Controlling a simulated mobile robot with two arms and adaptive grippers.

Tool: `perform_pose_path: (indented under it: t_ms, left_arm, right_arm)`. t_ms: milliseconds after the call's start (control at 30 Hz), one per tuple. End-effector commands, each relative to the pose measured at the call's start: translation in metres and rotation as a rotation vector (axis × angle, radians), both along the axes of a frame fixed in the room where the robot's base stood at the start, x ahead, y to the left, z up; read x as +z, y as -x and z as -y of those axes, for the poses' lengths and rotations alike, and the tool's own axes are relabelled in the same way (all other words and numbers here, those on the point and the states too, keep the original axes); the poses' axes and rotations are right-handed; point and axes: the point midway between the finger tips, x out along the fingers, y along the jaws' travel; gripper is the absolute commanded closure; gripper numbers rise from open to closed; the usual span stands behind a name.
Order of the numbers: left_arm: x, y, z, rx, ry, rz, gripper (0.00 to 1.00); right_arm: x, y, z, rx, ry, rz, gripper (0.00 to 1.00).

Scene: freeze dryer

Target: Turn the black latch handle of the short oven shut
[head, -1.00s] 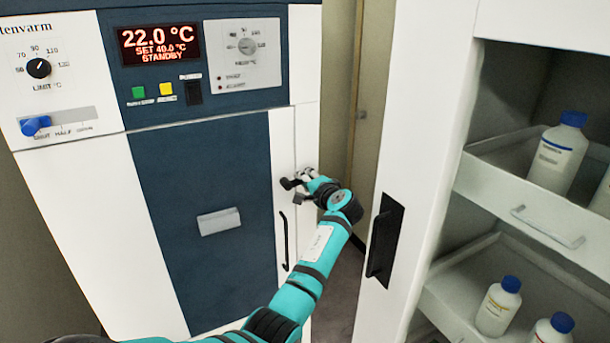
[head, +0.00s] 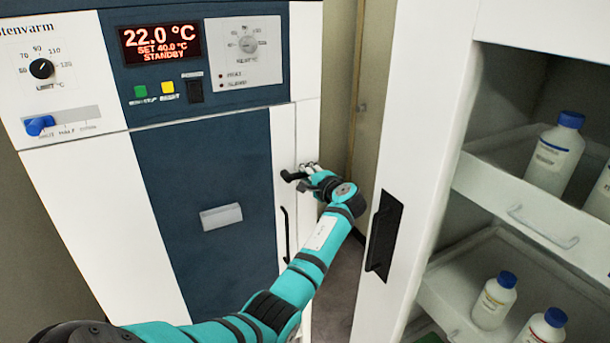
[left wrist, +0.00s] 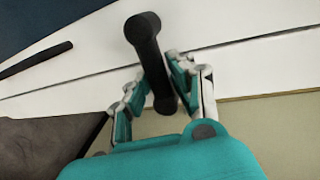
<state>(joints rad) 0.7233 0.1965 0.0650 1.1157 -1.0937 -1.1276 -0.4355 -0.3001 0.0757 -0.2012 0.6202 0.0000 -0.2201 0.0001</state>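The short oven (head: 205,215) has a dark blue door panel with a white edge, and it looks closed. Its black latch handle (head: 291,176) sticks out near the door's right edge, roughly horizontal in the head view. My left gripper (head: 306,172) is at this handle, reaching in from the right. In the left wrist view the black handle (left wrist: 146,45) runs between the two fingers of my left gripper (left wrist: 156,80). The fingers are closed in on both sides of it, with their tips close against the bar. My right gripper is not in view.
A long vertical black pull (head: 285,235) is below the latch. To the right, an open white cabinet door (head: 415,130) with a black handle (head: 383,235) stands close to my left forearm.

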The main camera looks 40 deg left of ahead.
Motion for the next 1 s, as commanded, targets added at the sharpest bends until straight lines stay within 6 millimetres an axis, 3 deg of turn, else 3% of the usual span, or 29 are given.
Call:
perform_pose_path:
  t_ms: [33, 167, 533, 1000]
  left_arm:
    - [-0.003, -0.002, 0.004, -0.011, 0.0, -0.009, 0.73]
    - [-0.002, -0.002, 0.003, -0.009, 0.001, -0.006, 0.56]
    - [0.0, 0.002, 0.008, -0.004, 0.001, -0.001, 0.56]
    - [0.016, 0.033, 0.091, -0.009, 0.003, -0.005, 0.56]
  right_arm:
    - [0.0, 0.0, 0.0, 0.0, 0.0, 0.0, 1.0]
    - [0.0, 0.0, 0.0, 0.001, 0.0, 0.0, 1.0]
    - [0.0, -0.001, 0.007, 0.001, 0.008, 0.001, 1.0]
    - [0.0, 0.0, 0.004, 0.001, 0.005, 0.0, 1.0]
